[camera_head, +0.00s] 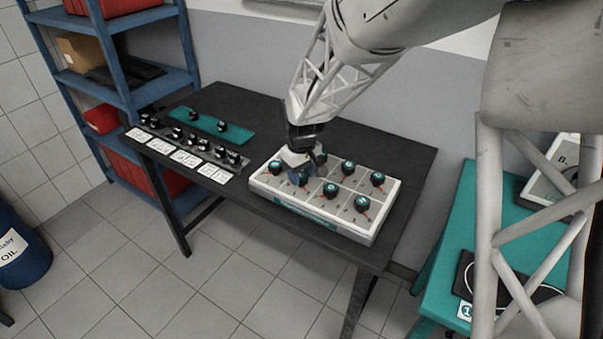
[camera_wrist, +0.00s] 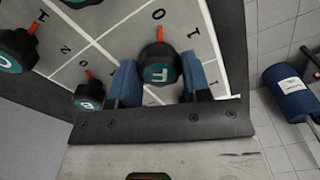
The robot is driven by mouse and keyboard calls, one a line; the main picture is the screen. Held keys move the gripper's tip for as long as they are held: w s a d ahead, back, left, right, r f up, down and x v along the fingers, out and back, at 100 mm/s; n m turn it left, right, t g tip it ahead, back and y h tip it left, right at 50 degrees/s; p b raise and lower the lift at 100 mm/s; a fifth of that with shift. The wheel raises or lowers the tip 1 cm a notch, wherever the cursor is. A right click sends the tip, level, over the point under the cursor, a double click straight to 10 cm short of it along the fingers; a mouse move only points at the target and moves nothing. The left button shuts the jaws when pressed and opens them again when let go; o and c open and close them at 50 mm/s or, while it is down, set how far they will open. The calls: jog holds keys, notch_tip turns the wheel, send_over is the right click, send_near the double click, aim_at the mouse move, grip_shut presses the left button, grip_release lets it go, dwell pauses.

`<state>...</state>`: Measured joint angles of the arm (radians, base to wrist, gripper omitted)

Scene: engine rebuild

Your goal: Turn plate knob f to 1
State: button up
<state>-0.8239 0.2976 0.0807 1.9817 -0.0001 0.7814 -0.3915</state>
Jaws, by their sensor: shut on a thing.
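Plate knob f (camera_wrist: 160,64) is black with a teal top lettered F and a red pointer. In the wrist view, its pointer aims up toward the printed 0, with the 1 to the right of it. My gripper (camera_wrist: 158,84) is shut on knob f, one blue finger on each side. In the head view my gripper (camera_head: 305,173) reaches down onto the white knob plate (camera_head: 345,230), and its fingers mostly hide knob f. Knob B (camera_wrist: 89,97) is at the left of knob f in the wrist view.
Several other teal-topped knobs, such as one at the plate's right (camera_head: 377,179), stand close around my gripper. A dark rack of small knobs (camera_head: 205,147), white cards (camera_head: 186,160) and a teal mat (camera_head: 215,126) lie on the black table's left side.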

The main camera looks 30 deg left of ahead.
aim_at(302, 175)
jog(key=shift+m, duration=0.4)
jog(key=m, duration=0.5)
jog(key=shift+m, duration=0.3)
jog(key=m, duration=0.5)
jog(key=o, duration=0.9)
jog(key=shift+r, duration=3.95)
